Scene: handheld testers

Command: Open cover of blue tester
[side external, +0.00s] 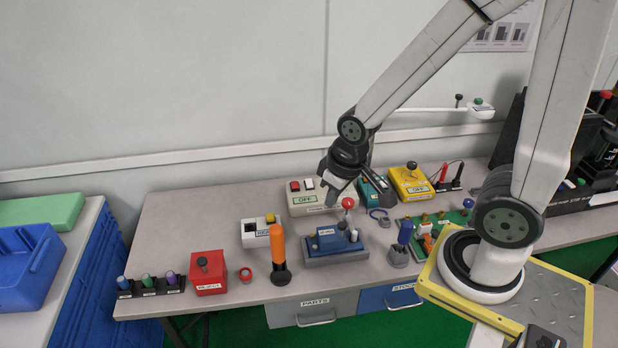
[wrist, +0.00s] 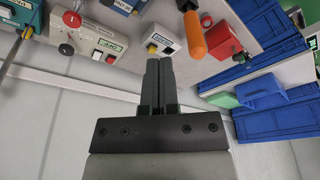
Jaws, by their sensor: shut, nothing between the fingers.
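A teal-blue tester (side external: 366,196) lies behind the work area beside a yellow tester (side external: 413,184); my gripper partly hides it, and I cannot tell how its cover stands. A low blue box (side external: 325,243) with a label and small knobs sits nearer the front; its edge shows at the top of the wrist view (wrist: 122,5). My gripper (side external: 334,196) hangs above the right end of the beige OFF box (side external: 305,208), left of the teal tester. Its fingers (wrist: 160,62) are shut and empty. The beige box also shows in the wrist view (wrist: 88,40).
A white box with a yellow button (side external: 254,234), an orange-handled tool (side external: 277,246), a red box (side external: 207,273) and a red ring (side external: 245,274) stand to the left. A blue-handled tool (side external: 404,235) and a green board (side external: 445,220) stand right. The bench's left back is clear.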

